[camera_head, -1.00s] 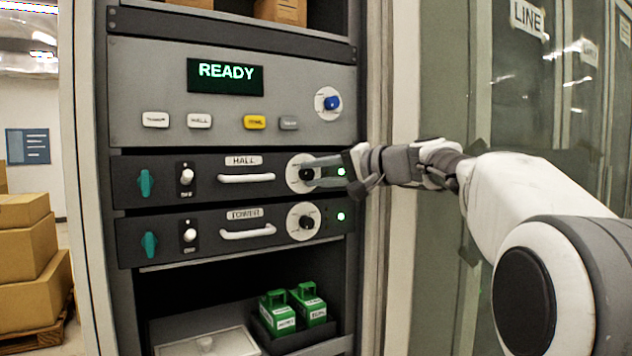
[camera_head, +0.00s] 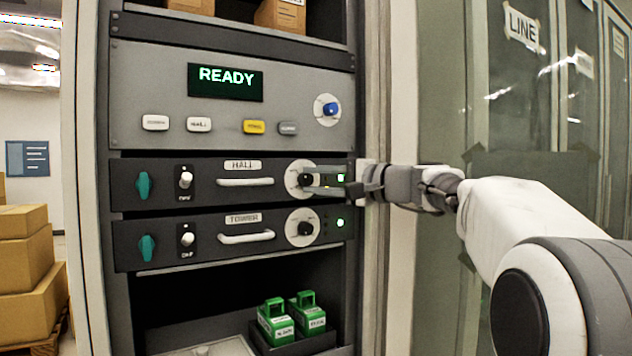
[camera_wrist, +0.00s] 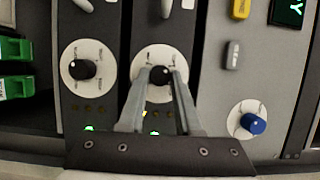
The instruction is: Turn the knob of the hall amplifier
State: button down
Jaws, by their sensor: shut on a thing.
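The hall amplifier (camera_head: 205,187) is the dark unit labelled HALL in the rack. Its black knob (camera_wrist: 159,76) sits on a round white dial (camera_head: 294,176) near the right end. My gripper (camera_head: 305,184) reaches in from the right. In the wrist view, my gripper's two fingers (camera_wrist: 160,82) lie on either side of the knob and are closed on it. In the head view the fingers partly cover the knob and dial.
The tower amplifier (camera_head: 200,242) with a similar knob (camera_head: 304,228) is just below. Above is a grey panel with a READY display (camera_head: 225,81), several buttons and a blue knob (camera_head: 330,109). Green blocks (camera_head: 276,322) stand on the lower shelf. Boxes (camera_head: 22,265) are stacked at the left.

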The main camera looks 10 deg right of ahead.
jog(key=c, duration=0.6)
grip_release()
jog(key=p+v, duration=0.1)
jog(key=v, duration=1.6)
jog(key=shift+s, duration=0.2)
